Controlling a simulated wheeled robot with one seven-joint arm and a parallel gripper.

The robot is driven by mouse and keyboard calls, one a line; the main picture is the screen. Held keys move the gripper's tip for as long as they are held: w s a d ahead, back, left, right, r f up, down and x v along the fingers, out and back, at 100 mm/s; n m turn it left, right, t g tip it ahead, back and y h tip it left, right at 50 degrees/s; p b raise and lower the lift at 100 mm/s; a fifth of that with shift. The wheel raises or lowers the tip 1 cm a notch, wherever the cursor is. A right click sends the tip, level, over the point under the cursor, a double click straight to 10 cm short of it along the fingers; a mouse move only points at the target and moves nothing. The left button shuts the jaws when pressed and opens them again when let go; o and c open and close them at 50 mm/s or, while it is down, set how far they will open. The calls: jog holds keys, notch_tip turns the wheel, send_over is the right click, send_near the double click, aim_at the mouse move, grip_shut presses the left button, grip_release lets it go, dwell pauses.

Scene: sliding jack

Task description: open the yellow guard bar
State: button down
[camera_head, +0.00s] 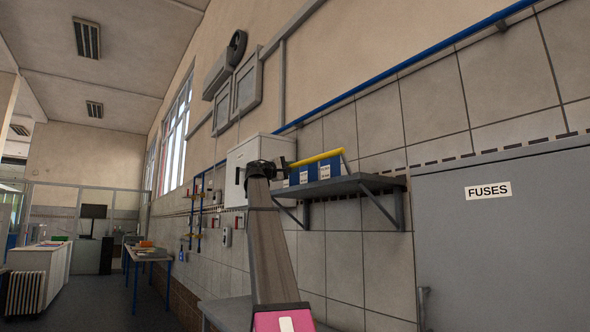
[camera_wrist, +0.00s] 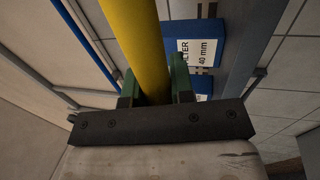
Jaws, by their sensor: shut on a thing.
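The yellow guard bar (camera_head: 316,158) runs along the front of a grey wall shelf, before several blue boxes. In the wrist view the bar (camera_wrist: 139,45) is a thick yellow rod coming down between my two green fingers. My gripper (camera_wrist: 156,83) is shut on the bar. In the head view my gripper (camera_head: 284,164) is at the left end of the bar, partly hidden behind my wrist. The far right end of the bar is tilted slightly upward in the head view.
Blue filter boxes (camera_head: 325,168) stand on the bracketed grey shelf (camera_head: 345,187). A white wall cabinet (camera_head: 235,170) is just left of my wrist. A grey cabinet marked FUSES (camera_head: 500,245) fills the right. A blue pipe (camera_head: 400,68) runs along the wall above.

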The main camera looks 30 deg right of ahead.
jog(key=a+h, duration=0.1)
jog(key=a+f+h, duration=0.1)
jog(key=shift+s+f+h, duration=0.1)
jog(key=shift+s+h, duration=0.1)
jog(key=shift+h, duration=0.2)
jog(key=a+f+t+h, duration=0.1)
jog(key=a+f+h, duration=0.3)
jog(key=f, duration=0.4)
jog(key=shift+s, duration=0.25)
dwell(0.5)
dwell(1.4)
jog(key=c, duration=1)
grip_release()
